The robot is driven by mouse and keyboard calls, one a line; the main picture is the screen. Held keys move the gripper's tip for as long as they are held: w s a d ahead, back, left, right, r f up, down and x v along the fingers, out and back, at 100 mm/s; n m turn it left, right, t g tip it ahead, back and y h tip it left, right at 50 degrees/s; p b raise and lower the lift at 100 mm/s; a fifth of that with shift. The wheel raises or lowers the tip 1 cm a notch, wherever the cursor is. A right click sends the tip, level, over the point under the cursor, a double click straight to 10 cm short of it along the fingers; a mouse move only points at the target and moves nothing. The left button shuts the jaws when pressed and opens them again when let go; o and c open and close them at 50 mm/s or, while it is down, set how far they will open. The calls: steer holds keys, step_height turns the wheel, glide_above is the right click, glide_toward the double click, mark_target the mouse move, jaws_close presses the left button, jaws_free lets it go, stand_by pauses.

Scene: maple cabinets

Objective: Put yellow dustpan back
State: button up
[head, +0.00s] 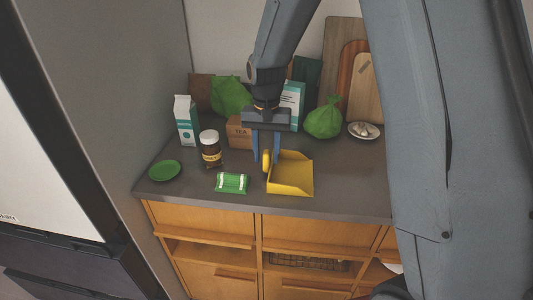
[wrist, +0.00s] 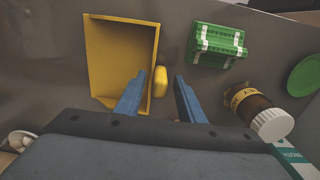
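The yellow dustpan (head: 291,176) lies on the grey counter, near its front edge, with its short rounded handle (head: 266,160) toward the left. In the wrist view the dustpan (wrist: 112,55) is at the upper left and its handle (wrist: 160,80) points right. My gripper (head: 267,160) points down over the counter at the handle side of the dustpan. In the wrist view its two blue fingers (wrist: 160,82) are spread apart, with the handle showing just beyond and between their tips. I cannot tell how high the fingertips are above the handle.
Left of the dustpan are a green-and-white bundle (head: 232,183), a brown jar (head: 210,149), a green plate (head: 165,170) and a carton (head: 186,121). Behind stand a tea box (head: 239,133), a green bag (head: 323,120), a small bowl (head: 365,131) and cutting boards (head: 368,85).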

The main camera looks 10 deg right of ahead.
step_height(320, 180, up, 12)
steer(key=b, duration=0.3)
steer(key=s+d+f+n, duration=0.1)
steer(key=s+d+f, duration=0.2)
steer(key=s+f, duration=0.3)
steer(key=s+d+f+n+t, duration=0.1)
steer(key=s+d+f, duration=0.3)
steer(key=s, duration=0.9)
step_height(320, 180, down, 3)
steer(key=shift+s+d+f+n, duration=0.1)
steer(key=shift+s+d+n, duration=0.15)
steer(key=shift+n, duration=0.55)
steer(key=shift+c, duration=0.5)
